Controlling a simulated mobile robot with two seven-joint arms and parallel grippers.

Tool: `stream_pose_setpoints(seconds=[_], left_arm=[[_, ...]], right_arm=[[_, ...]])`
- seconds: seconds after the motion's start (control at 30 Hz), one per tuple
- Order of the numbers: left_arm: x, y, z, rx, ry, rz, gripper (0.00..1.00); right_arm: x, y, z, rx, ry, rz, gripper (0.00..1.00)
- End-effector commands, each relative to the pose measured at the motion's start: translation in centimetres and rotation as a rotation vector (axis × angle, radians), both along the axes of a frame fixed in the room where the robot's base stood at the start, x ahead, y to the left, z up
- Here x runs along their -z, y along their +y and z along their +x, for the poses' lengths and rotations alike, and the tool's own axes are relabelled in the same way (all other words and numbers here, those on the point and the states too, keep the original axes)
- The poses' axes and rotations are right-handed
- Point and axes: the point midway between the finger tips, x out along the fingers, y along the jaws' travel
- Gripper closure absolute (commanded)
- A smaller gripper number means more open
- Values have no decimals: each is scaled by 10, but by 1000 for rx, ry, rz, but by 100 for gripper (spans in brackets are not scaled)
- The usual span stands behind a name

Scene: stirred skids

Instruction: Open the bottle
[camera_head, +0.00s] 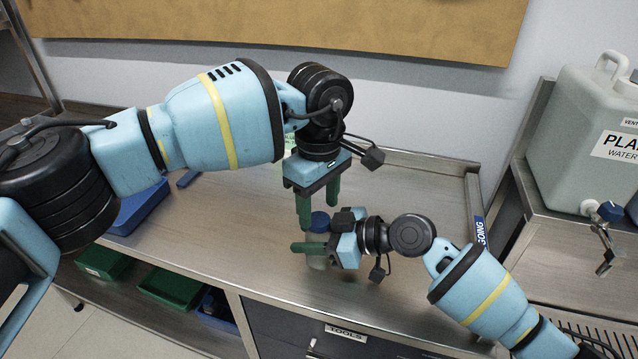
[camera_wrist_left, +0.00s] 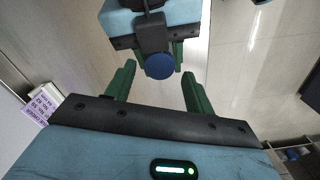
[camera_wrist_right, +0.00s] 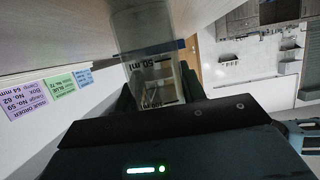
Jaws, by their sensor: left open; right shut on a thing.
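The bottle's blue cap (camera_head: 319,222) sits on top of the bottle, whose body (camera_head: 318,262) shows just below my right gripper. My right gripper (camera_head: 312,243) is shut on the bottle from the side. In the right wrist view the clear bottle (camera_wrist_right: 153,70) with "50 ml" markings is between its fingers. My left gripper (camera_head: 319,208) points down from above, open. In the left wrist view the cap (camera_wrist_left: 160,66) lies between or just beyond the open fingertips, with gaps on both sides. My grippers hide much of the bottle.
The steel bench (camera_head: 240,240) is mostly clear around the grippers. A blue tray (camera_head: 137,207) is at its left, with green bins (camera_head: 170,287) below the front edge. A large water container (camera_head: 590,130) stands at the right. Coloured labels (camera_wrist_right: 60,86) show in the right wrist view.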

Motion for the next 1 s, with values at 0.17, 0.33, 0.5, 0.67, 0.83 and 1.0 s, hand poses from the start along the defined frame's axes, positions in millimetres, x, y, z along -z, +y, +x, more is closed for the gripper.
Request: stream_pose_setpoints(seconds=[0.17,0.33,0.5,0.67,0.83,1.0], left_arm=[[18,0,0,-1,1,-1,46],[24,0,0,-2,-1,-1,46],[24,0,0,-2,-1,-1,46],[24,0,0,-2,-1,-1,59],[24,0,0,-2,-1,-1,82],[24,0,0,-6,-1,-1,91]], right_arm=[[0,0,0,0,0,0,100],[0,0,0,0,0,0,100],[0,0,0,0,0,-1,100],[0,0,0,0,0,0,100],[0,0,0,0,0,0,100],[0,0,0,0,0,0,100]])
